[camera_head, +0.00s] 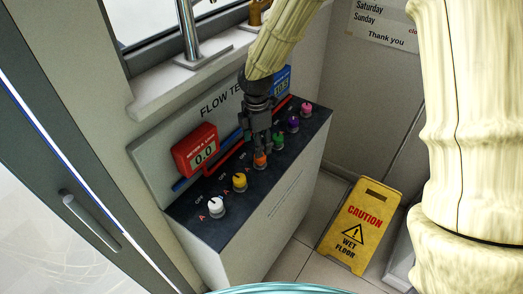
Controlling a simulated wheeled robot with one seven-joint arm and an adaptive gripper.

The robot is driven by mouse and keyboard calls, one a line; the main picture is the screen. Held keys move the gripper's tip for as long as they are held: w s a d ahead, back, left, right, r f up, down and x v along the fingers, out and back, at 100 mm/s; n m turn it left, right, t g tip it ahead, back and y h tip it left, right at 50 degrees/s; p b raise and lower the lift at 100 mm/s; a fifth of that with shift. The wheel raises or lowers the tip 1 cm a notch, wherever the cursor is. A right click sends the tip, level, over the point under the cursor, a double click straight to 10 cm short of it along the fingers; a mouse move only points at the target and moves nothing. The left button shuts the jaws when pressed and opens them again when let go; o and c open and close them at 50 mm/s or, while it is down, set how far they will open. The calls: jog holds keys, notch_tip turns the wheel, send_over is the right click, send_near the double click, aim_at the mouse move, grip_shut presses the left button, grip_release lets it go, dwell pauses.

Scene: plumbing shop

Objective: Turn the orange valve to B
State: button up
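The orange valve (260,161) is a small knob on the dark sloped top of the flow test bench. My gripper (262,148) points down directly over it, with its fingertips at or very near the knob. The fingers cover part of the knob, and I cannot tell whether they touch it or how far apart they are. The orange knob's pointer and its letter marks are hidden or too small to read.
White (216,207), yellow (239,182), green (278,140), purple (293,124) and pink (306,109) knobs share the panel (262,197). A red meter (195,150) reads 0.0; a blue meter (282,84) is partly hidden. A yellow caution sign (360,222) stands on the floor.

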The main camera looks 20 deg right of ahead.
aim_at(260, 159)
jog(key=f, duration=0.1)
jog(key=w+d+f, duration=0.1)
jog(key=f, duration=0.1)
jog(key=w+d+f, duration=0.1)
jog(key=f, duration=0.1)
jog(key=shift+w+f+p, duration=0.1)
jog(key=shift+w+p, duration=0.05)
jog(key=shift+p, duration=0.25)
jog(key=shift+f, duration=0.3)
jog(key=shift+s+a+f+p, duration=0.15)
jog(key=shift+s+a+f, duration=0.05)
jog(key=shift+s, duration=0.2)
jog(key=shift+s+a+f+p, duration=0.15)
jog(key=shift+s+a, duration=0.05)
jog(key=shift+s, duration=0.2)
jog(key=shift+w+d+f, duration=0.4)
jog(key=shift+w+f, duration=0.15)
jog(key=shift+f, duration=0.1)
jog(key=shift+s+a+r, duration=0.15)
jog(key=shift+s+r, duration=0.15)
jog(key=shift+c, duration=0.8)
jog(key=shift+f, duration=0.15)
jog(key=c, duration=0.8)
